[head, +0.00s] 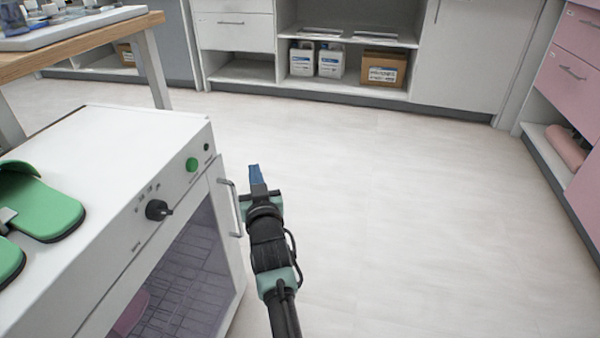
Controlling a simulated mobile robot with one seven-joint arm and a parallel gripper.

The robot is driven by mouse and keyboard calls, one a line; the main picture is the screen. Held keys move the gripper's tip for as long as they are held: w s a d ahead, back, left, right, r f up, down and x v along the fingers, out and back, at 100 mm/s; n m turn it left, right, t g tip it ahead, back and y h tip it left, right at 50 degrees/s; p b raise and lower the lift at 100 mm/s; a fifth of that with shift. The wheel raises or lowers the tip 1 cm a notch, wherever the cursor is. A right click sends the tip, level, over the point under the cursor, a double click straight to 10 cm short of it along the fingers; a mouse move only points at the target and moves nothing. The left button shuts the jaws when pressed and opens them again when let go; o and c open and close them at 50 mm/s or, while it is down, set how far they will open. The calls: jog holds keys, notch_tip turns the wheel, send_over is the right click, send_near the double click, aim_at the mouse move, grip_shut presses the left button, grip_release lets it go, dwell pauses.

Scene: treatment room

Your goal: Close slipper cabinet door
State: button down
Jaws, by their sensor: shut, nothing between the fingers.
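A metal handle (232,208) stands at the door's right edge. The door lies near the cabinet front; I cannot tell whether a small gap remains. My gripper (255,174) is shut and empty, its blue fingertips just right of the handle in the picture. I cannot tell whether it touches the door.
Green slippers (50,205) lie on the cabinet top. A wooden-topped table (90,45) stands behind it. White shelving (300,85) with bottles and a carton (383,70) lines the back; pink drawers (570,65) stand right. The floor (420,210) between is clear.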

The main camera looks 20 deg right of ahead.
jog(key=s+d+p, duration=0.2)
jog(key=s+d, duration=0.2)
jog(key=d, duration=0.2)
jog(key=shift+d+p, duration=0.25)
jog(key=shift+p, duration=0.1)
